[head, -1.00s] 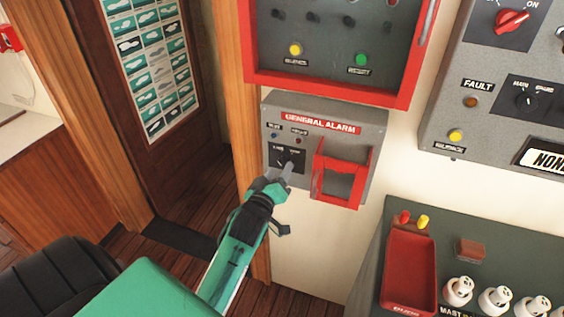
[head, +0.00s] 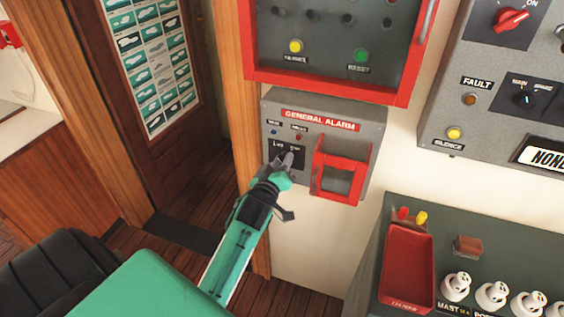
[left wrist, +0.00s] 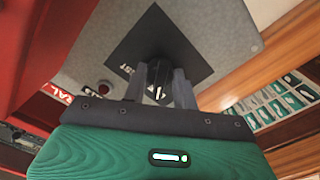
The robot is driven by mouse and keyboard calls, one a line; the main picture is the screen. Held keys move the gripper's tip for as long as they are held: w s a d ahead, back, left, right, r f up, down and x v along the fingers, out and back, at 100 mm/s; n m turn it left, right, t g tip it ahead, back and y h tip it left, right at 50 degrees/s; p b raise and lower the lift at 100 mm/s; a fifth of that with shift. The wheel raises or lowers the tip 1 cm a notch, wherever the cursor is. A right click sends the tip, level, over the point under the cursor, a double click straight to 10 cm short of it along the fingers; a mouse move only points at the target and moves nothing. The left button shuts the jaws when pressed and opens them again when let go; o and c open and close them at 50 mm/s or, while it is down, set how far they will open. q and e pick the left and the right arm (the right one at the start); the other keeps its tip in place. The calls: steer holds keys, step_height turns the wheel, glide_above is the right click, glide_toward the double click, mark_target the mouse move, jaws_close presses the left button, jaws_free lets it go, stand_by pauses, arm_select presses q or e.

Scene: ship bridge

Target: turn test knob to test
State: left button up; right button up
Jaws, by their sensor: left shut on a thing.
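The general alarm panel (head: 350,120) is a grey box on the wall below the red-framed cabinet. The test knob sits on a small black plate (head: 289,149) at the panel's lower left; the plate also shows in the left wrist view (left wrist: 150,38). My left gripper (head: 282,163) is at this plate, with its fingers shut on the test knob (left wrist: 157,92). In the left wrist view the dark knob shows between the two fingers. In the head view the gripper hides most of the knob, and its exact setting cannot be read. My right gripper is not in view.
A red guard frame (head: 341,172) sticks out of the panel just right of the plate. The red-framed cabinet (head: 330,84) is above. A green-grey console with a red tray (head: 407,268) and white sockets is at lower right. A wooden door post (head: 250,130) stands left.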

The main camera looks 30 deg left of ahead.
arm_select(q)
steer(key=shift+m, duration=0.4)
steer(key=shift+r+m+p, duration=0.1)
steer(key=shift+m+p, duration=0.55)
steer(key=shift+m, duration=0.35)
steer(key=m+p, duration=0.1)
steer(key=m, duration=0.3)
steer(key=m+p, duration=0.1)
steer(key=m, duration=0.5)
steer(key=shift+m+p, duration=0.3)
steer(key=shift+m, duration=0.2)
